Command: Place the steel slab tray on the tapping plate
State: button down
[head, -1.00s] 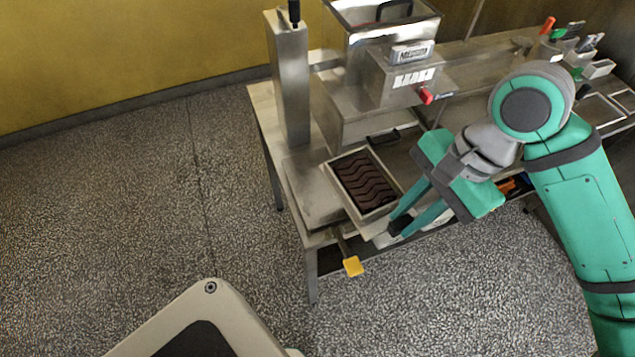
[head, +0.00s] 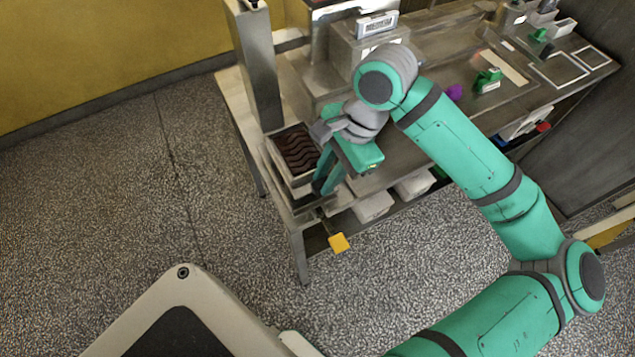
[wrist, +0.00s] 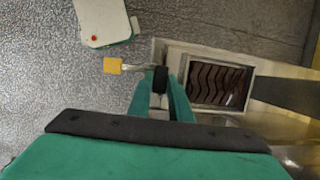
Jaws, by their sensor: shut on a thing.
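The steel slab tray (head: 309,183) holds a dark brown slab with wavy ridges (head: 296,150). It sits over the left end of the bench, beside the tall steel column, and hides most of the tapping plate (head: 303,203). Whether it rests on the plate or hangs just above it I cannot tell.
A yellow-ended lever (head: 339,243) sticks out below the bench front. The tall steel column (head: 255,65) stands close behind the tray. White bins (head: 375,205) sit on the lower shelf. A green-handled tool (head: 488,79) lies farther right on the bench.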

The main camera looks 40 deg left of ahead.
jog(key=shift+a+f, duration=0.85)
jog(key=shift+f, duration=0.15)
jog(key=shift+w+x, duration=0.15)
jog(key=shift+x, duration=0.7)
jog(key=shift+w+x, duration=0.2)
jog(key=shift+x, duration=0.65)
jog(key=c, duration=1.6)
grip_release()
jog(key=shift+s+d+f, duration=0.1)
jog(key=shift+d+f, duration=0.05)
jog(key=v, duration=1.2)
